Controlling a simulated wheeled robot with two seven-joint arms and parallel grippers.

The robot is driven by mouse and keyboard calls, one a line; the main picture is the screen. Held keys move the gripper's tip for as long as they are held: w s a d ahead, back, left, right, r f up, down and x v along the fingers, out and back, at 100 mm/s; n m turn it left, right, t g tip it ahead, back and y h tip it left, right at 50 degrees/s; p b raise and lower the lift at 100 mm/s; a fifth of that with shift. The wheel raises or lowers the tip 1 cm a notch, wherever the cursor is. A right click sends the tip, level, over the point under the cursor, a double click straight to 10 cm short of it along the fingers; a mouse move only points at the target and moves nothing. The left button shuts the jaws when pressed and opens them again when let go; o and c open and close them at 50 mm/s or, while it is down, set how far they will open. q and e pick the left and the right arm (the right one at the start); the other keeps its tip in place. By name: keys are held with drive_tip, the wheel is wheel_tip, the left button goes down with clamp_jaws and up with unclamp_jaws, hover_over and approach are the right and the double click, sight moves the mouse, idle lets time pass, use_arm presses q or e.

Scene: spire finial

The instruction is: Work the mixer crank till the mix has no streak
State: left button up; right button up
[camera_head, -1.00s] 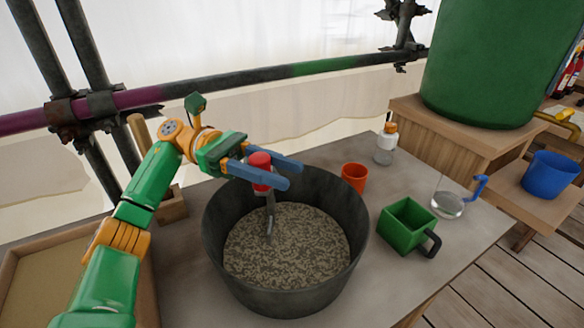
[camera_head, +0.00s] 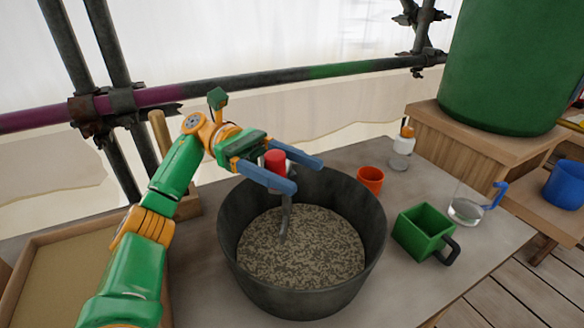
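A dark grey mixing tub (camera_head: 232,255) stands on the table and holds a speckled, light and dark grey mix (camera_head: 300,250). A mixer crank with a red knob (camera_head: 275,158) and a grey shaft (camera_head: 285,217) reaches down into the mix near the tub's back left. My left gripper (camera_head: 301,174) is above the tub's back left rim. Its two blue fingers are spread on either side of the red knob, with a visible gap on the far finger's side. I cannot tell whether the near finger touches it. My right gripper is not in view.
An orange cup (camera_head: 370,179), a white bottle with an orange cap (camera_head: 402,150), a green square scoop (camera_head: 422,229) and a clear jug with a blue handle (camera_head: 466,208) stand right of the tub. A shallow wooden tray (camera_head: 75,270) lies left. A scaffold pipe (camera_head: 260,80) crosses behind.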

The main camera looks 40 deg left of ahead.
use_arm(q)
drive_tip(key=s+d+r+b, duration=0.2)
drive_tip(key=s+d+r, duration=0.5)
drive_tip(key=s+r, duration=0.5)
drive_tip(key=shift+d+r, duration=0.2)
drive_tip(key=shift+r, duration=0.3)
